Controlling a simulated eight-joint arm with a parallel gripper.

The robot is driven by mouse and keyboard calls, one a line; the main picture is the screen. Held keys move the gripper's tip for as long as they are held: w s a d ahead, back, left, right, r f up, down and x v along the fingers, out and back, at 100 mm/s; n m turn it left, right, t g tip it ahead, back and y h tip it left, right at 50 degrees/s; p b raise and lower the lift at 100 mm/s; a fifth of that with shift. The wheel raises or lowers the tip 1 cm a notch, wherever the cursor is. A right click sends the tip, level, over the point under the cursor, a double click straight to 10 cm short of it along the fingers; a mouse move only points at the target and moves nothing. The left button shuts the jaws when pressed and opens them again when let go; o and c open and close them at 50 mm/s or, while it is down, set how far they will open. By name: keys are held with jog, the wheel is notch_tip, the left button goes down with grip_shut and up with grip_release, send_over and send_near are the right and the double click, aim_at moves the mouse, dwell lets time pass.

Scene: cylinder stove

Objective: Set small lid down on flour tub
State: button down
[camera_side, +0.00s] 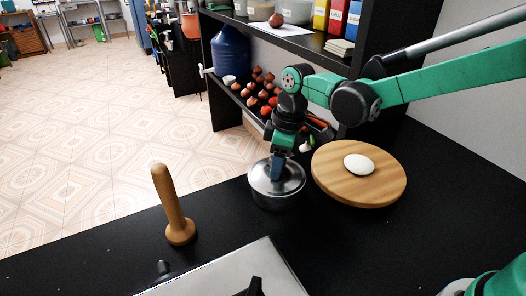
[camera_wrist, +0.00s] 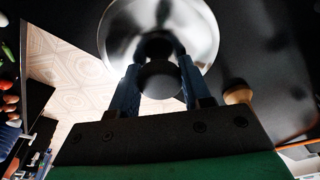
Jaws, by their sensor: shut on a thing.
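The small lid (camera_side: 291,178) is a shiny metal disc at the middle of the side view, on or just above a round metal pot (camera_side: 275,203); I cannot tell whether they touch. My gripper (camera_side: 277,172) points down over the lid, with its blue fingers at the lid's centre. In the wrist view, the fingers of my gripper (camera_wrist: 159,80) are shut on the lid's dark round knob (camera_wrist: 160,78), with the bright lid (camera_wrist: 118,30) beyond it. No tub is clearly marked as flour; pale-filled tubs (camera_side: 262,10) stand on the upper shelf.
A round wooden board (camera_side: 335,186) with a white round piece (camera_side: 359,164) lies right of the pot. A wooden pestle (camera_side: 174,210) stands to the left, and a stove top (camera_side: 232,275) is in front. A shelf (camera_side: 300,40) with vegetables, a blue jug (camera_side: 231,52) and boxes rises behind.

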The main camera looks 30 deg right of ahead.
jog(key=shift+c, duration=1.6)
grip_release()
jog(key=shift+f, duration=0.1)
jog(key=shift+s+d+r, duration=0.15)
jog(key=shift+r, duration=1.25)
jog(key=shift+s+d+r, duration=0.15)
jog(key=shift+r, duration=1.25)
jog(key=shift+s+d+r, duration=0.15)
jog(key=shift+d+r, duration=0.05)
jog(key=s+d+r+m+t+h, duration=0.1)
jog(key=s+d+m+t, duration=0.4)
jog(key=s+d+m, duration=0.4)
jog(key=shift+s+m+t, duration=0.4)
jog(key=shift+s+m, duration=0.1)
jog(key=shift+s, duration=0.7)
